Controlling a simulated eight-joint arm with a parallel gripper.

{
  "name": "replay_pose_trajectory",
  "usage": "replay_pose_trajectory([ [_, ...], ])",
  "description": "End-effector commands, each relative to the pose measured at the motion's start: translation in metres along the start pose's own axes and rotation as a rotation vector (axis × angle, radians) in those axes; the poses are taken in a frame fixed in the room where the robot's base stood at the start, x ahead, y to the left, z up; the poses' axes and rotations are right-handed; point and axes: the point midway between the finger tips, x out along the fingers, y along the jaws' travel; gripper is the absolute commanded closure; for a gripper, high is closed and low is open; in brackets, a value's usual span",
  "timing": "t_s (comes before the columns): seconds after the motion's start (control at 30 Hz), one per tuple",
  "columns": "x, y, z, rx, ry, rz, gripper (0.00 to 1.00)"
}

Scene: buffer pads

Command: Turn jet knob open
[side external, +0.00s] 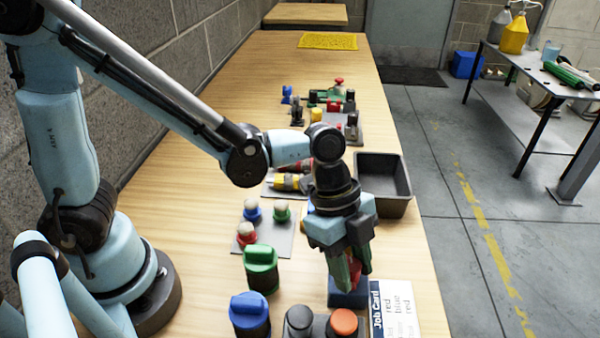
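A black round-topped part (299,319) stands at the bottom edge, beside an orange-topped one (342,323). The black one may be the jet knob, but its markings are too small to tell. My gripper (350,277) points down, behind and to the right of it, apart from it. Green and red parts show at its fingers, just above a dark blue block (347,298). The gripper's body and fingers hide much of this spot, so I cannot tell whether it holds anything.
A white job card (397,312) lies right of the block. Green (261,272) and blue (249,312) knobs stand to the left. A grey plate (277,242) carries several white-topped buttons. An empty dark bin (384,178) stands at the table's right edge.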

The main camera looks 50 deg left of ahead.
Motion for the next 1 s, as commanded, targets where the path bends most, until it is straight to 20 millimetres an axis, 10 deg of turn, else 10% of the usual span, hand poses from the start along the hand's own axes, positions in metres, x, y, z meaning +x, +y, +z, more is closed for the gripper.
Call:
replay_pose_trajectory([
  [0.2,-0.0005,-0.0022,0.0009,-0.002,-0.002,-0.007,0.99],
  [1.0,-0.0003,-0.0010,-0.0003,-0.370,0.002,-0.160,0.99],
])
